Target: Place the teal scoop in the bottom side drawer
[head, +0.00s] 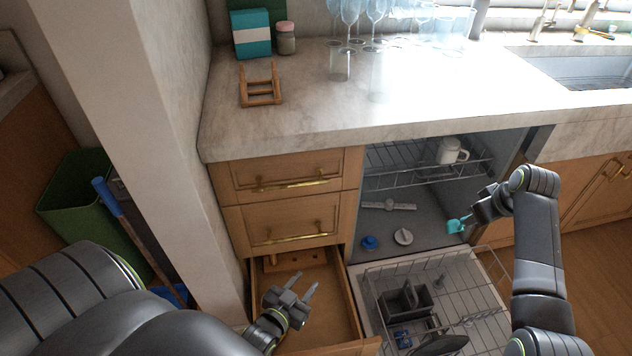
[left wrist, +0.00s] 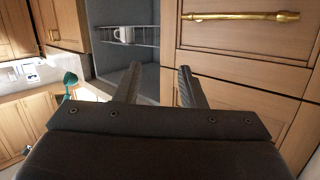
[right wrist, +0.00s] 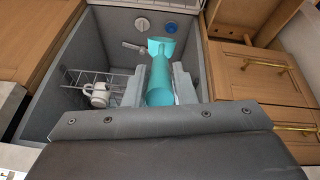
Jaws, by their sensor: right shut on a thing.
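The teal scoop (head: 457,225) is held in my right gripper (head: 478,215) in front of the open dishwasher. In the right wrist view the scoop (right wrist: 161,75) lies between the two fingers, its flat end pointing away. It also shows small in the left wrist view (left wrist: 70,79). The bottom side drawer (head: 318,295) is pulled open below two shut drawers, with a wooden piece with holes (head: 296,260) at its back. My left gripper (head: 296,292) is over this drawer, its fingers apart with nothing between them.
The dishwasher (head: 428,205) is open with its lower rack (head: 440,290) pulled out beside the drawer. A white mug (head: 450,150) sits on its upper rack. A green bin (head: 75,200) and a blue-handled broom (head: 125,220) stand left of the pillar. The drawer's front half looks clear.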

